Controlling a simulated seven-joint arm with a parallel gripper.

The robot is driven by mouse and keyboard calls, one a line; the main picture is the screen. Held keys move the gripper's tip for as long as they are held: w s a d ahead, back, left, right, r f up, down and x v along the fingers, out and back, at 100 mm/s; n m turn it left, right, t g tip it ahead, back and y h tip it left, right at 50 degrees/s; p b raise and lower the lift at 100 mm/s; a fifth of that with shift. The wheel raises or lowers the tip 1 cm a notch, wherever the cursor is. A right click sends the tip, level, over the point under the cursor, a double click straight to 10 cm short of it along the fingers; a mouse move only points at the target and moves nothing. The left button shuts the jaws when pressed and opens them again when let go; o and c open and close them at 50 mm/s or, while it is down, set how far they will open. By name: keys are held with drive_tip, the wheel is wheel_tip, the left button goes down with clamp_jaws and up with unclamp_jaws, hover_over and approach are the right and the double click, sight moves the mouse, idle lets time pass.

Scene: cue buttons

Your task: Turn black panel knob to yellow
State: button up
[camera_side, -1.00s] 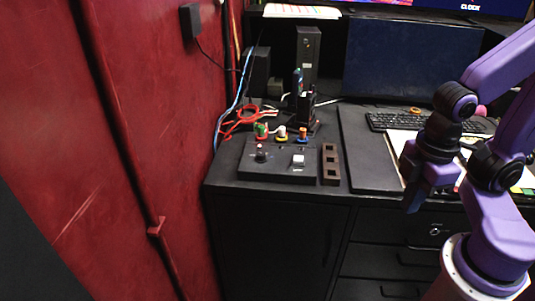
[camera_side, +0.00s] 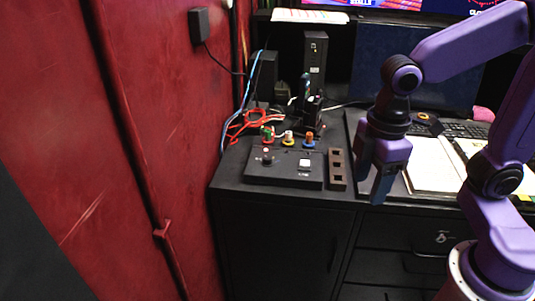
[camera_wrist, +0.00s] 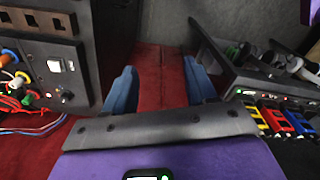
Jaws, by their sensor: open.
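The black panel (camera_side: 256,178) lies on the dark cabinet top. Its small dark knob (camera_side: 267,157) stands at the left, with a white square button (camera_side: 304,164) to its right. The knob's pointing direction is too small to tell.
A dark slotted block (camera_side: 337,170) lies right of the panel. Red and blue cables (camera_side: 240,128) and black boxes (camera_side: 314,60) stand behind. A red wall (camera_side: 160,120) rises at left. Papers (camera_side: 435,165) and a keyboard (camera_side: 465,130) are at right.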

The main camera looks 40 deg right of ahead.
drive_tip(key=w+a+r+n, duration=0.1)
drive_tip(key=w+a+r, duration=0.1)
drive_tip(key=w, duration=0.6)
drive_tip(key=w+a+r, duration=0.1)
drive_tip(key=w+a, duration=0.1)
drive_tip(key=w, duration=0.7)
drive_tip(key=n, duration=0.2)
approach(268, 157)
wheel_tip(268, 157, down, 8)
drive_tip(key=shift+w+a+f, duration=0.15)
drive_tip(key=shift+f, duration=0.1)
drive_tip(key=c, duration=1.1)
